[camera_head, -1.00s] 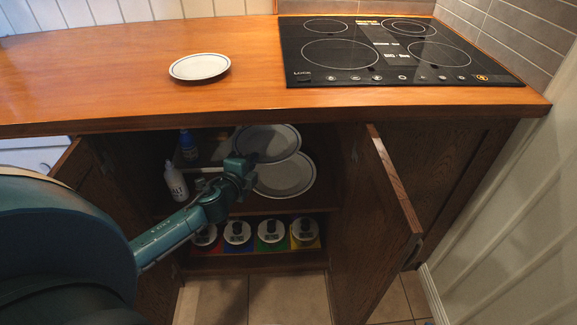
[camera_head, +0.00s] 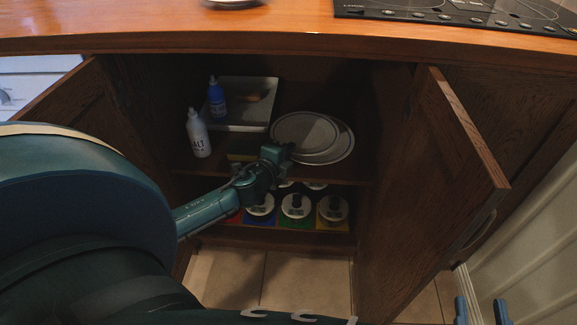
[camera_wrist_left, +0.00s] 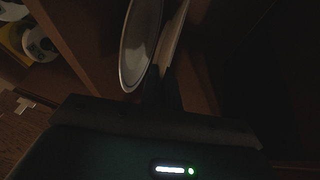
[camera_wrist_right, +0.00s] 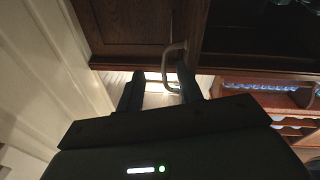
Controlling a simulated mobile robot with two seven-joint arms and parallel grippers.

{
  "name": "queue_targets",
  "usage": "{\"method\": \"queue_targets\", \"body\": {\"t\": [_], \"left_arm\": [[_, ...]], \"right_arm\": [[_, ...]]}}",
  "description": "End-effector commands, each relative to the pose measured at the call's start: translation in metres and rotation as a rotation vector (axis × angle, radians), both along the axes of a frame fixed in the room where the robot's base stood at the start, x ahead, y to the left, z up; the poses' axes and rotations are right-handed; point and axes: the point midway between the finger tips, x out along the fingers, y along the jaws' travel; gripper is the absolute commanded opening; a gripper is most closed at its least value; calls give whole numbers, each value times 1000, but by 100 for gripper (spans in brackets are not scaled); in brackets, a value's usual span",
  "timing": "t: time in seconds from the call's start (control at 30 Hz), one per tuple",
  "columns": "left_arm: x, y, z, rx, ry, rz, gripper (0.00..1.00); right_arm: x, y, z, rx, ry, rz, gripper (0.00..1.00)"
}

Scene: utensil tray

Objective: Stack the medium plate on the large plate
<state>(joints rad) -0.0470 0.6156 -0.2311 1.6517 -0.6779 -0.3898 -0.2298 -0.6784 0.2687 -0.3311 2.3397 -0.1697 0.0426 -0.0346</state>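The medium plate (camera_head: 303,132), round and grey, is above the large plate (camera_head: 343,150) on the cabinet's upper shelf. It covers much of the large plate and is offset to the left; I cannot tell whether they touch. My left gripper (camera_head: 286,152) is at the medium plate's front left edge and appears shut on it. In the left wrist view two plates show close together by the dark fingers (camera_wrist_left: 164,92), one seen nearly edge-on. My right gripper (camera_head: 481,309) is open and empty at the lower right; its spread fingers also show in the right wrist view (camera_wrist_right: 160,90).
A grey tray (camera_head: 262,90), a blue bottle (camera_head: 216,98) and a white bottle (camera_head: 198,135) stand left of the plates. Several canisters (camera_head: 297,206) sit on the lower shelf. The open right door (camera_head: 425,190) flanks the cabinet. The countertop (camera_head: 130,28) is above.

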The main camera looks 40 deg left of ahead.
Motion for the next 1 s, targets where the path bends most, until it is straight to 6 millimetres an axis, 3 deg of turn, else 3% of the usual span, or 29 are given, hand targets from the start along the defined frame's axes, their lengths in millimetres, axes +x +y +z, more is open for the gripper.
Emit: {"method": "queue_targets", "body": {"t": [0.3, 0.57, 0.9, 1.0], "left_arm": [[1, 0, -36, 1, -3, 0, 0], [1, 0, -33, 0, -3, 0, 0], [0, 0, -44, 1, -2, 1, 0], [0, 0, -44, 0, 1, 1, 11]], "right_arm": [[1, 8, -5, 77, -63, 39, 36], [1, 8, 0, 87, -59, 42, 36], [1, 9, -2, 106, -59, 46, 36], [1, 9, 1, 107, -62, 48, 36]]}}
